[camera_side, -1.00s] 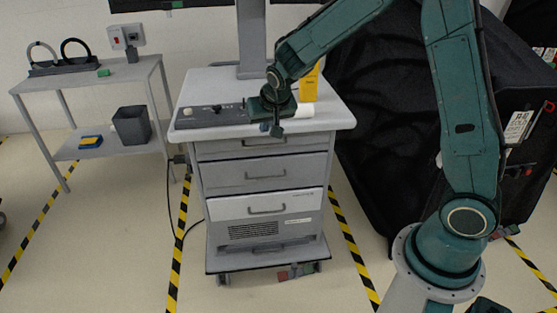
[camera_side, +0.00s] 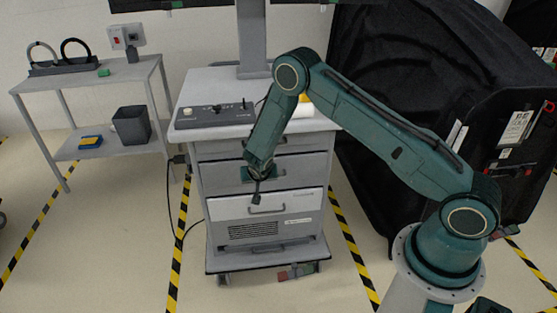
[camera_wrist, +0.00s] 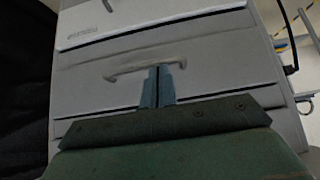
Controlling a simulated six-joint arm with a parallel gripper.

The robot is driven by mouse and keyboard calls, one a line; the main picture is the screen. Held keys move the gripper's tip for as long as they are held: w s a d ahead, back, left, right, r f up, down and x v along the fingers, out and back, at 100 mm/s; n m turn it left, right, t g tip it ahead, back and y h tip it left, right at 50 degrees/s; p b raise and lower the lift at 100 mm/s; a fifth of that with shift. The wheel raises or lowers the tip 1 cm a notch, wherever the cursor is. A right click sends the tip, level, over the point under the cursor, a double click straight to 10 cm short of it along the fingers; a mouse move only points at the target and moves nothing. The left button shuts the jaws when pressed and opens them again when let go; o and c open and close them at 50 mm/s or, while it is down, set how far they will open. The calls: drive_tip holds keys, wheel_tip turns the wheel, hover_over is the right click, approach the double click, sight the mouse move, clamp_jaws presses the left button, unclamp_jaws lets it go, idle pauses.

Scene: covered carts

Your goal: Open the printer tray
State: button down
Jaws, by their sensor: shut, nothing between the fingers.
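The printer (camera_side: 238,232) sits low in the grey cart, with a vented front. Its pale tray front (camera_side: 232,207) has a bar handle (camera_side: 267,211) and looks closed. In the wrist view the pale front (camera_wrist: 150,22) is at the top, upside down, with a small dark marking. My gripper (camera_side: 257,198) points down in front of the cart, its tip just above the pale tray's handle in the picture. In the wrist view my shut, empty fingers (camera_wrist: 157,72) overlap the handle (camera_wrist: 132,68) of the grey drawer above the tray. I cannot tell whether they touch it.
The grey drawers (camera_side: 220,178) above the tray look closed. The cart top (camera_side: 215,88) carries a control panel (camera_side: 215,112) and a white roll (camera_side: 303,110). A black covered cart (camera_side: 385,110) stands close at right, a side table (camera_side: 110,82) at left.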

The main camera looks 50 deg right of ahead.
approach(265, 208)
wheel_tip(265, 208, up, 3)
drive_tip(key=s+a, duration=0.3)
drive_tip(key=shift+w+d+h, duration=0.15)
drive_tip(key=shift+d+h, duration=0.05)
drive_tip(key=shift+h, duration=0.1)
drive_tip(key=shift+w+f, duration=0.1)
drive_tip(key=shift+f, duration=0.1)
drive_tip(key=shift+x, duration=4.8)
drive_tip(key=shift+w+d+r, duration=0.1)
drive_tip(key=shift+w+r, duration=0.05)
drive_tip(key=s+a, duration=1.5)
drive_tip(key=shift+a, duration=0.15)
drive_tip(key=shift+s, duration=0.15)
drive_tip(key=v, duration=1)
drive_tip(key=shift+s, duration=0.15)
